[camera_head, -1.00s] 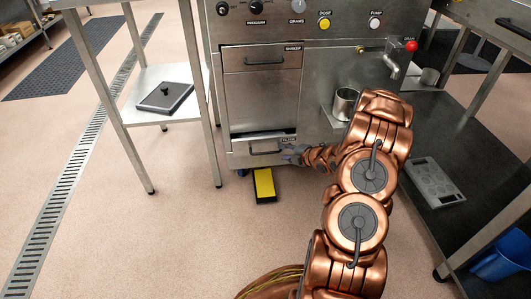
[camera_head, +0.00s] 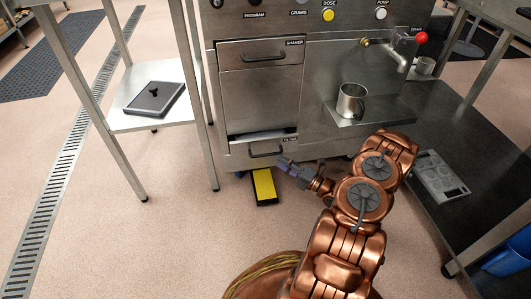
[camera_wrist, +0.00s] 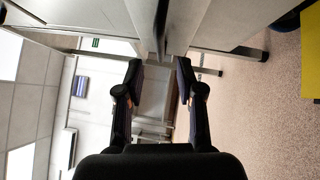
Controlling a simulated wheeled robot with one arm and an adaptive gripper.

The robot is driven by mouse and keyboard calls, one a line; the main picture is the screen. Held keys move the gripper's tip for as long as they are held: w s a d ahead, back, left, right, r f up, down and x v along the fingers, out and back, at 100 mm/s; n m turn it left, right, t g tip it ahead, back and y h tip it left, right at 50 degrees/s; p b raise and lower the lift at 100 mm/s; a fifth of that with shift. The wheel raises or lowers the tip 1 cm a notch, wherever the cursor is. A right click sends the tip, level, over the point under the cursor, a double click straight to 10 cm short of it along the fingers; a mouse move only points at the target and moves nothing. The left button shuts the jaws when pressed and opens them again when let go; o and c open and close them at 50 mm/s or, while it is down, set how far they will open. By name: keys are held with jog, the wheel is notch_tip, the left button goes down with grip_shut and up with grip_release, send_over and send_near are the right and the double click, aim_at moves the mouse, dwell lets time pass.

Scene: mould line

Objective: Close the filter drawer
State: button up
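The filter drawer (camera_head: 240,157) is the low steel front at the bottom of the machine, with a dark bar handle (camera_head: 266,154). A dark gap and a pale strip show above its front, so it appears to stand a little out; how far is hard to tell. My gripper (camera_head: 283,162) is just below and right of the handle, apart from it as far as I can see. In the wrist view its two fingers (camera_wrist: 159,68) are spread, with nothing held between them. Steel panels and a narrow dark edge show beyond the fingertips.
A yellow-topped black pedal or block (camera_head: 264,186) lies on the floor under the drawer. The shaker drawer (camera_head: 262,52) is above. A steel cup (camera_head: 351,101) stands on a ledge at right. A side table (camera_head: 125,118) holds a dark flat box. Floor at front left is clear.

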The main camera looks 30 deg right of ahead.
aim_at(268, 154)
jog(key=shift+b+x, duration=1.35)
jog(key=shift+x, duration=2.35)
grip_shut()
